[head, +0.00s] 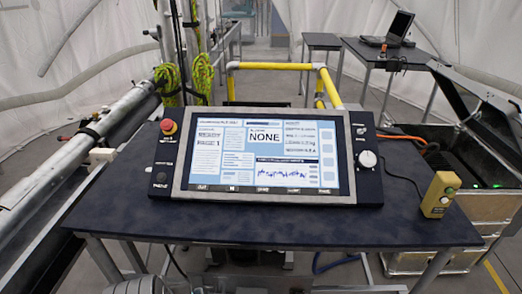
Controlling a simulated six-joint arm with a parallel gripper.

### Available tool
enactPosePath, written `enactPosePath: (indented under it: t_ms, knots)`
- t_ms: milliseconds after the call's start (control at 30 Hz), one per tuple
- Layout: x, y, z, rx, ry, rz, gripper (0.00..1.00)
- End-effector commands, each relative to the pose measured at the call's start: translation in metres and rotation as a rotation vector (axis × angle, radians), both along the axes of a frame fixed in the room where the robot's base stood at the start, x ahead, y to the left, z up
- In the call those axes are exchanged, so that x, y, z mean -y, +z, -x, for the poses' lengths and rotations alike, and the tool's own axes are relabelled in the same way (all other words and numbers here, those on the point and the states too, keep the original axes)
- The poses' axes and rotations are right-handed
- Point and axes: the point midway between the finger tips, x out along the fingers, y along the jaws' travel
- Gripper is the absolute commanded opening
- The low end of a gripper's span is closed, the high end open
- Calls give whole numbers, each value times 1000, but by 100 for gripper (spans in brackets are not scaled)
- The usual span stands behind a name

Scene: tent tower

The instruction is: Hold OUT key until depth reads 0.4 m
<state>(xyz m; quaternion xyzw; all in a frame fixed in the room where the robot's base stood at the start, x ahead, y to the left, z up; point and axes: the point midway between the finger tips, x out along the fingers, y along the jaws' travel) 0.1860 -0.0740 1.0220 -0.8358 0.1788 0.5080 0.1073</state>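A dark control console (369,184) with a large lit screen (238,165) stands tilted on a dark table. The screen shows "NONE", "READY", "PAGE 1" and a blue trace. Along its lower edge is a row of labelled keys; the leftmost appears to read OUT (202,188). The other labels are hard to read. I cannot make out a depth value; the readings at upper right are blurred. A yellow hand control (438,197) with a green button stands on the table at right; its markings are too small to read. My gripper is not in view.
A red stop button (168,127) and white knob (367,159) flank the screen. The table (260,228) is clear in front. A yellow rail (275,66) stands behind, a silver tube (65,160) at left, an open case (470,150) and laptop (388,30) at right.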

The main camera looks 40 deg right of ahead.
Motion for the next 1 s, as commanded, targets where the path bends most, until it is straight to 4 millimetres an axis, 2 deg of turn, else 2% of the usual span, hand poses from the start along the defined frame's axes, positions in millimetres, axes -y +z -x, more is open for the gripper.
enactPosePath:
  t_ms: [33,67,500,1000]
  knots:
    - [0,0,0,0,0,0,94]
    - [0,0,0,0,0,0,88]
    - [0,0,0,0,0,0,2]
    - [0,0,0,0,0,0,0]
